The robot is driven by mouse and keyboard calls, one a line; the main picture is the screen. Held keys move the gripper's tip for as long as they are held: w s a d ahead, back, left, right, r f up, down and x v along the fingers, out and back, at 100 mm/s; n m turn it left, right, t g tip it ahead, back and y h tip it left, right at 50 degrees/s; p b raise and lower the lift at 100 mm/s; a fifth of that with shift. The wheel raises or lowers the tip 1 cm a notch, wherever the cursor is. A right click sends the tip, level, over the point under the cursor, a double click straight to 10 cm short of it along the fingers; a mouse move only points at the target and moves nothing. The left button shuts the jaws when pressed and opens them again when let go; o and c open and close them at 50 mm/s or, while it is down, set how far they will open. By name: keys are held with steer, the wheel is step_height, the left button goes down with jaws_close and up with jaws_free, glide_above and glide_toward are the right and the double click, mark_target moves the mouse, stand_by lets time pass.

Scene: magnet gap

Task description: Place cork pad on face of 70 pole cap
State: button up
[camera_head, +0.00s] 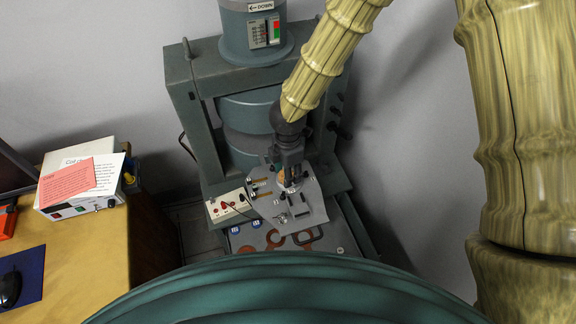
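My gripper (290,178) is dark and small in the head view. It points down over a grey fan-shaped plate (290,210) at the front of the magnet. Whether its fingers are open or shut does not show at this size. A small tan round thing (279,174) shows just left of the gripper; it may be the cork pad, but I cannot tell, nor whether the gripper touches it. No pole cap can be clearly made out and no "70" mark is readable. The magnet's green body (248,112) stands behind, inside a dark frame.
A white box with red terminals (231,206) sits left of the plate. Below, a grey tray (335,240) holds several orange-brown rings and blue labelled pieces. A wooden desk (90,265) with an instrument and papers stands left. The frame's post (204,135) rises left of the magnet.

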steer(key=shift+w+f+p, duration=0.2)
steer(key=shift+w+p, duration=0.35)
steer(key=shift+w, duration=1)
steer(key=shift+f+p, duration=0.45)
steer(key=shift+f, duration=1.25)
steer(key=shift+f, duration=0.15)
steer(key=o, duration=0.8)
step_height(320, 180, up, 12)
steer(key=shift+r+b, duration=0.2)
steer(key=shift+b, duration=0.7)
